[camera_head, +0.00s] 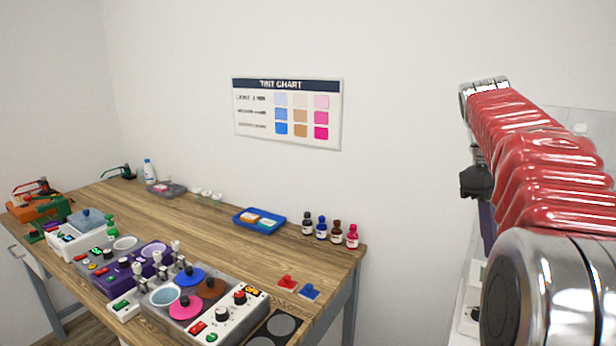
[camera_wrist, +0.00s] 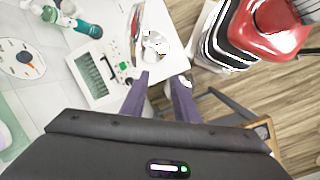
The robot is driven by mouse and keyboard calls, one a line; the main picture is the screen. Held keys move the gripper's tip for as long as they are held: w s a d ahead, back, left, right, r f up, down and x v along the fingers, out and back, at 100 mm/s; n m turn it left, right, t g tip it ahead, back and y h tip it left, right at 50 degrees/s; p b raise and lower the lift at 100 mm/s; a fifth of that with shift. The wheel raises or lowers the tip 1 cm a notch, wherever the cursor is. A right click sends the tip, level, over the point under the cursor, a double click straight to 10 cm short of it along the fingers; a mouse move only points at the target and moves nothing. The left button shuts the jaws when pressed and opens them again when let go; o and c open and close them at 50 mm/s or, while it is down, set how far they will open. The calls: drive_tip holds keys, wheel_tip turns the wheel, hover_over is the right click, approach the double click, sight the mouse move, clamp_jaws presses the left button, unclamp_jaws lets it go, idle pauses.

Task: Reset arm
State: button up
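My arm (camera_head: 540,165), with a red ribbed sleeve and silver joints, extends up along the right side of the head view. It also shows in the wrist view (camera_wrist: 265,30) at the upper right. My gripper (camera_wrist: 160,78) points down in the wrist view, its two purple fingers apart with nothing held between them. The fingertips appear over the edge of a white counter (camera_wrist: 172,55), with floor beyond. In the head view my gripper is mostly hidden behind the arm; a dark part and a bit of purple show.
A wooden table (camera_head: 215,228) holds several machines, a blue tray (camera_head: 258,222) and small bottles (camera_head: 322,228). A tint chart (camera_head: 287,113) hangs on the wall. The white counter bears a device with a grey-green screen (camera_wrist: 95,75), a green bottle (camera_wrist: 88,28) and a round dial (camera_wrist: 22,58).

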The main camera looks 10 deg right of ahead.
drive_tip(key=s+a+f+m+t, duration=0.1)
drive_tip(key=a+f, duration=0.4)
drive_tip(key=a, duration=0.5)
drive_tip(key=s+a+f+t+y, duration=0.1)
drive_tip(key=s+a+f+t, duration=0.3)
drive_tip(key=a, duration=0.7)
drive_tip(key=s+a+f+m+t+y, duration=0.1)
drive_tip(key=s+a+f+t, duration=0.2)
drive_tip(key=a, duration=0.7)
wheel_tip(320, 180, down, 5)
drive_tip(key=shift+s+a+r+m, duration=0.2)
drive_tip(key=shift+s+m, duration=0.1)
drive_tip(key=shift+s, duration=0.7)
